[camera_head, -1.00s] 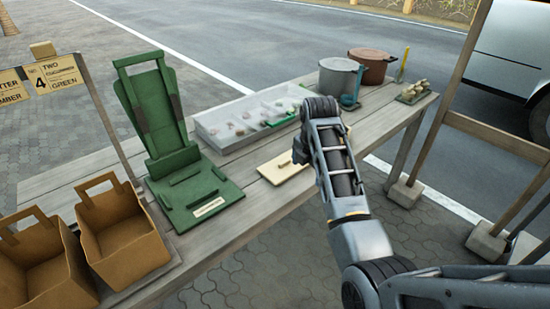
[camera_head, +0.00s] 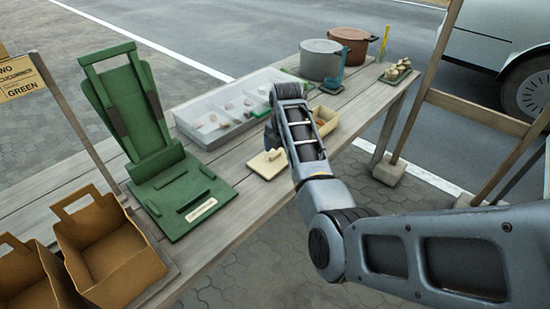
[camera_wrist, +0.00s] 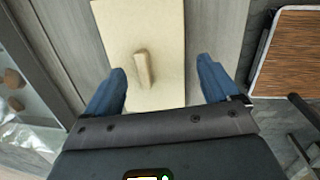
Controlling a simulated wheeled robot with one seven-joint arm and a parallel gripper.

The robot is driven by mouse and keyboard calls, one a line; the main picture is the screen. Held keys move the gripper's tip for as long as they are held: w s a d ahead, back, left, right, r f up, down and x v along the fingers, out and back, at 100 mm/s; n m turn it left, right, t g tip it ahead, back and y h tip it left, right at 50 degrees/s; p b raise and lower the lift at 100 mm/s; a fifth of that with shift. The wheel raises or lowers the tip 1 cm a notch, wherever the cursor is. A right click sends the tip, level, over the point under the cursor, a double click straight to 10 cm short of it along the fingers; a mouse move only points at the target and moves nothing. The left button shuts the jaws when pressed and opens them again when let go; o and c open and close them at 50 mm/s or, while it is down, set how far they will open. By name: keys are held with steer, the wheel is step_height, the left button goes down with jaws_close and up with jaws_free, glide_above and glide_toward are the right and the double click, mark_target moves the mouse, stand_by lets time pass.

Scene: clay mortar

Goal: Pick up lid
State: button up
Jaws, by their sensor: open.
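The lid is a flat cream rectangular board with a small bar handle. It lies on the wooden table in the head view (camera_head: 262,167), partly behind my arm. In the wrist view the lid (camera_wrist: 115,30) lies below my gripper (camera_wrist: 158,72). The gripper is open and empty. Its two blue fingers are on either side of the upright handle (camera_wrist: 144,68), with a gap on both sides. The head view hides most of the gripper behind the arm.
A clear-covered tray (camera_head: 190,124) lies left of the lid, and a green stand (camera_head: 175,200) is nearer. An open light wooden box (camera_head: 330,122) stands right of my arm. Two pots, grey (camera_head: 320,62) and brown (camera_head: 352,42), stand at the far end.

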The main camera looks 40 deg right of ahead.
steer(key=shift+w+f, duration=0.1)
steer(key=shift+f, duration=0.35)
steer(key=c, duration=1.1)
